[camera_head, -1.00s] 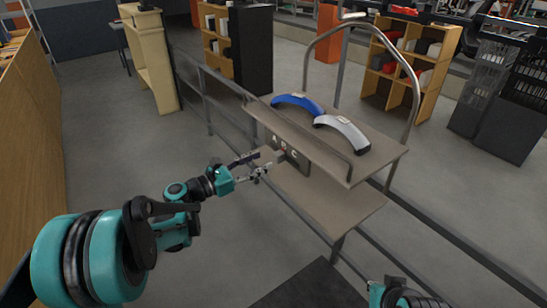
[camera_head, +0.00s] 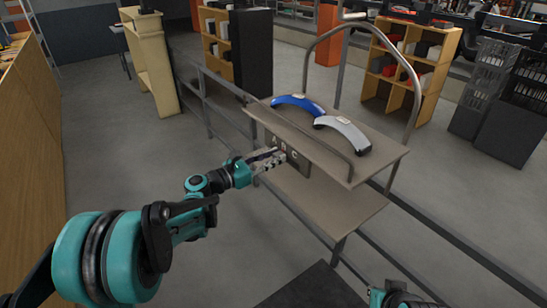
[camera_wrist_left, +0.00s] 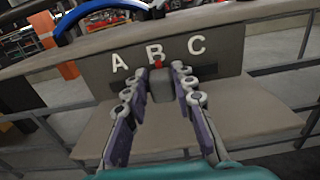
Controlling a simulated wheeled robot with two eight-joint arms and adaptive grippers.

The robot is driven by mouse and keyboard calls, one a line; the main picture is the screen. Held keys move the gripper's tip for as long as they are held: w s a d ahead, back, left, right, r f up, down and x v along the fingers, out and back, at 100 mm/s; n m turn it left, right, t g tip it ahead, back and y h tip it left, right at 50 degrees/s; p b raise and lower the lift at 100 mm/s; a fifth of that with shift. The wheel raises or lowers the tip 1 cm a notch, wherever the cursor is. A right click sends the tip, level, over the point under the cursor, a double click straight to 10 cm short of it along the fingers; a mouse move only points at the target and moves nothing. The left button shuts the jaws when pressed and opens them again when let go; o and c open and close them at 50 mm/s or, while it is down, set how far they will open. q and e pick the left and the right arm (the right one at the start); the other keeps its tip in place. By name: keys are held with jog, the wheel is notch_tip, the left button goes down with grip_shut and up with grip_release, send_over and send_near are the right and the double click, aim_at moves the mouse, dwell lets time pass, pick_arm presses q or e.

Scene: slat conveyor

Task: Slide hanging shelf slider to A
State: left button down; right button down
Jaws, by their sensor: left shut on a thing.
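The hanging panel (camera_head: 303,165) is under the front edge of the shelf cart's upper board. In the left wrist view the panel (camera_wrist_left: 225,62) bears white letters A, B and C over a dark slot. The slider, a grey block (camera_wrist_left: 160,88) with a red pointer, stands under B. My left gripper (camera_wrist_left: 160,78) is shut on the slider, one finger on each side. In the head view my left gripper (camera_head: 279,159) reaches the panel from the left and hides the slider. A teal and dark part of my right arm shows at the bottom edge; its fingers cannot be made out.
A blue curved part (camera_head: 298,104) and a grey curved part (camera_head: 343,131) lie on the upper board (camera_head: 325,157). A lower board (camera_head: 320,205) sits beneath. Metal rails run behind and beside the cart. Open floor lies left of it.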

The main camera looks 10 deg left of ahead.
aim_at(274, 144)
pick_arm(q)
jog(key=shift+w+a, duration=1.9)
jog(key=c, duration=1.4)
grip_release()
jog(key=shift+c, duration=0.2)
jog(key=shift+o, duration=1.1)
jog(key=shift+w+a, duration=0.1)
jog(key=v, duration=1.2)
